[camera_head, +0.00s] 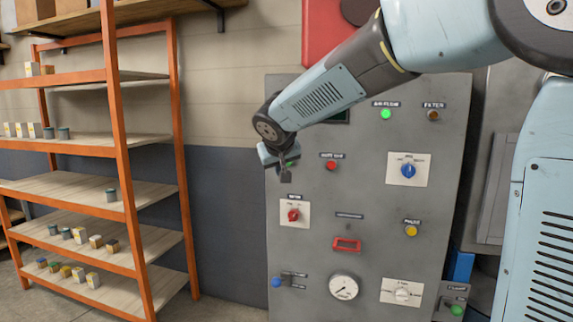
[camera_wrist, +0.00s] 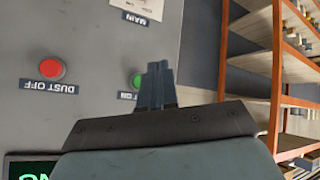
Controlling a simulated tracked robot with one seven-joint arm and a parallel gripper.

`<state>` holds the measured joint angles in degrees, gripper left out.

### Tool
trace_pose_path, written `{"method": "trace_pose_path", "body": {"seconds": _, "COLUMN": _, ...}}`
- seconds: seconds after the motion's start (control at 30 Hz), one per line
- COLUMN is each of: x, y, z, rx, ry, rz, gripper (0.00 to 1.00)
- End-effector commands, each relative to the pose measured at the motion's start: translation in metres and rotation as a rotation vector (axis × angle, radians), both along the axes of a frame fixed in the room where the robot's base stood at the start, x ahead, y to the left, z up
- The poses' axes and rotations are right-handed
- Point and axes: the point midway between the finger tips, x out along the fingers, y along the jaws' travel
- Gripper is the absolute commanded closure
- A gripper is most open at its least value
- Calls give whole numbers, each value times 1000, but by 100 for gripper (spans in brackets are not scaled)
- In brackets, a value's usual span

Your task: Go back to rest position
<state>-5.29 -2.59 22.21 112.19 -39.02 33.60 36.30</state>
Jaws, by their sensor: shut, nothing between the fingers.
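My gripper (camera_head: 286,175) hangs at the end of my arm in front of the upper left of a grey control panel (camera_head: 385,260). In the wrist view my gripper's fingers (camera_wrist: 160,68) are together with nothing between them. The wrist view is turned over, so the panel's labels read upside down. A green button (camera_wrist: 136,80) labelled as an ON button lies just beside the fingertips there. A red button (camera_wrist: 51,69) labelled DUST OFF is farther left; it also shows in the head view (camera_head: 331,166). I cannot tell whether the fingertips touch the panel.
The panel carries a lit green lamp (camera_head: 386,114), a blue knob (camera_head: 408,171), a red rotary switch (camera_head: 293,215), a red-framed part (camera_head: 346,245), a gauge (camera_head: 343,287) and a blue-tipped lever (camera_head: 277,282). An orange shelf rack (camera_head: 122,150) with small boxes and cans stands left.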

Motion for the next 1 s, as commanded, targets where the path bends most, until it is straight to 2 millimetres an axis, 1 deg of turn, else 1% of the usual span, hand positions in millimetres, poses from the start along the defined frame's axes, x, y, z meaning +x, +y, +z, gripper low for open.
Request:
{"method": "trace_pose_path", "body": {"seconds": 0.43, "x": -1, "y": -1, "z": 0, "rx": -1, "ry": 1, "rz": -1, "gripper": 100}}
{"method": "trace_pose_path", "body": {"seconds": 0.47, "x": -2, "y": -3, "z": 0, "rx": -2, "ry": 2, "rz": -3, "gripper": 100}}
{"method": "trace_pose_path", "body": {"seconds": 0.57, "x": -13, "y": -17, "z": 2, "rx": -11, "ry": 10, "rz": -22, "gripper": 100}}
{"method": "trace_pose_path", "body": {"seconds": 0.67, "x": -34, "y": -43, "z": 4, "rx": -20, "ry": 30, "rz": -58, "gripper": 100}}
{"method": "trace_pose_path", "body": {"seconds": 0.77, "x": -64, "y": -74, "z": 3, "rx": -28, "ry": 61, "rz": -101, "gripper": 100}}
{"method": "trace_pose_path", "body": {"seconds": 0.8, "x": -76, "y": -87, "z": 2, "rx": -28, "ry": 74, "rz": -118, "gripper": 100}}
{"method": "trace_pose_path", "body": {"seconds": 0.87, "x": -95, "y": -104, "z": 0, "rx": -27, "ry": 96, "rz": -142, "gripper": 100}}
{"method": "trace_pose_path", "body": {"seconds": 0.9, "x": -108, "y": -116, "z": -2, "rx": -23, "ry": 110, "rz": -158, "gripper": 100}}
{"method": "trace_pose_path", "body": {"seconds": 0.97, "x": -128, "y": -131, "z": -5, "rx": -16, "ry": 131, "rz": -178, "gripper": 100}}
{"method": "trace_pose_path", "body": {"seconds": 1.0, "x": -142, "y": -141, "z": -8, "rx": -9, "ry": 146, "rz": -190, "gripper": 100}}
